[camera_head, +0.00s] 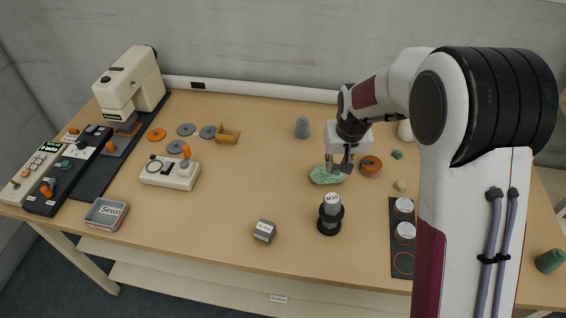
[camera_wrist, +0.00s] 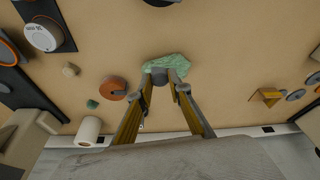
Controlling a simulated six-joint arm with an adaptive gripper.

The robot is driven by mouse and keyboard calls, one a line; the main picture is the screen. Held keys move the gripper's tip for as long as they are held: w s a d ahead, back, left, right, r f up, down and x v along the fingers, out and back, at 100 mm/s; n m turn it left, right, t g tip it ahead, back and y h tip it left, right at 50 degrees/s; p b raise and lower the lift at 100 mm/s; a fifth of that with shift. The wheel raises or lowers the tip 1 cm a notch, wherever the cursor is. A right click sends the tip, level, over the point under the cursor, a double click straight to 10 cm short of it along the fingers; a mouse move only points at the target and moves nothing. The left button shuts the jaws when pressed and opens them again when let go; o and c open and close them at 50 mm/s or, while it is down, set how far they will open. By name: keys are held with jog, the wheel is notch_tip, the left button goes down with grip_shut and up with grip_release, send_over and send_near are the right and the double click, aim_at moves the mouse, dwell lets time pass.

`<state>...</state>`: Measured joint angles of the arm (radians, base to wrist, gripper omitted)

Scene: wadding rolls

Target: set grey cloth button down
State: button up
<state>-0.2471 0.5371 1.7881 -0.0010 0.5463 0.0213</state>
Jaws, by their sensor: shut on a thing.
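My gripper (camera_head: 341,168) is low over the right middle of the table. In the wrist view its two fingers (camera_wrist: 164,80) are closed in on a small grey piece, which I take for the grey cloth button (camera_wrist: 160,71). The green crumpled cloth (camera_head: 325,175) is right at the fingertips, and it also shows just beyond them in the wrist view (camera_wrist: 176,62). I cannot tell whether the grey piece touches the green cloth. In the head view the held piece is too small and covered to make out.
An orange-brown round roll (camera_head: 371,166) lies close right of my gripper. A labelled grey cylinder on a black base (camera_head: 330,222) stands in front, a grey cylinder (camera_head: 302,127) behind left. Several grey discs (camera_head: 187,129) lie farther left.

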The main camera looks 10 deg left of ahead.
jog(key=w+a+r+n, duration=0.1)
jog(key=w+a, duration=0.1)
jog(key=a, duration=0.4)
jog(key=w+a+r, duration=0.1)
jog(key=w+a, duration=0.1)
jog(key=a, duration=0.4)
jog(key=shift+w+a+n, duration=0.25)
jog(key=shift+a+n, duration=0.05)
jog(key=shift+n, duration=0.1)
send_over(291, 171)
jog(key=shift+s+d+f, duration=0.1)
jog(key=shift+s+f, duration=0.1)
jog(key=shift+f, duration=1.35)
jog(key=shift+s+d+f, duration=0.1)
jog(key=shift+s+f, duration=0.1)
jog(key=shift+f, duration=1.3)
jog(key=shift+f, duration=1.85)
jog(key=shift+f, duration=0.15)
